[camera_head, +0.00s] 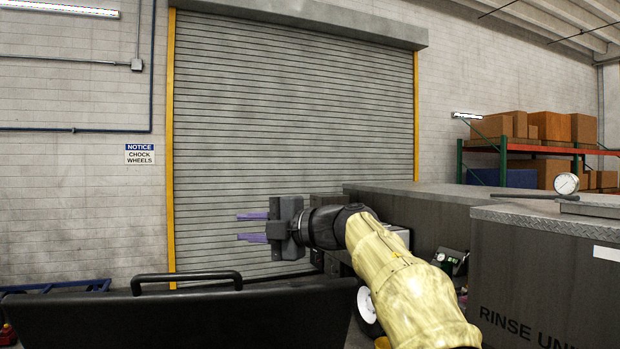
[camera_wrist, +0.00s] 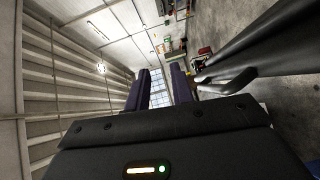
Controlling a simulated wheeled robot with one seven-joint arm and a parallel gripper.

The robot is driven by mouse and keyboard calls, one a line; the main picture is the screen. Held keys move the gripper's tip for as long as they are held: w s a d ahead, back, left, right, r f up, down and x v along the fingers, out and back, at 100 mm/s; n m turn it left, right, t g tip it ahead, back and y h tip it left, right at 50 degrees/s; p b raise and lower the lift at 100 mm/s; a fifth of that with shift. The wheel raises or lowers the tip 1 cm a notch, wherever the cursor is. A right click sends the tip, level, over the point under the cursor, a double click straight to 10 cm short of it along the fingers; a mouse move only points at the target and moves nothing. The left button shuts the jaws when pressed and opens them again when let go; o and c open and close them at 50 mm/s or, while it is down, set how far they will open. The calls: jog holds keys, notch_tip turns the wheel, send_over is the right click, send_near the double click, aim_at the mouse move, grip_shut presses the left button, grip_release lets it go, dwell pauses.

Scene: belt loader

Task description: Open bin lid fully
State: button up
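A wide black panel (camera_head: 190,315) with a black bar handle (camera_head: 187,279) along its top edge fills the lower left of the head view. It looks like the bin lid, seen nearly edge-up; its hinge and the bin beneath it are out of sight, so its full angle cannot be told. My gripper (camera_head: 241,227) is above and just right of the handle in the picture, with its purple fingers pointing left. The fingers are apart with nothing between them, and the wrist view shows the same gap (camera_wrist: 160,75). No contact with the panel shows.
A grey rinse unit (camera_head: 550,285) and a grey cabinet (camera_head: 435,192) stand on the right, close to my arm. A gauge (camera_head: 566,184) sits on top. A roller door (camera_head: 290,130) is behind.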

jog(key=s+d+r+p, duration=0.2)
jog(key=d+r+p, duration=0.4)
jog(key=d, duration=0.5)
notch_tip(320, 180, up, 3)
jog(key=shift+d+f, duration=0.15)
dwell(1.2)
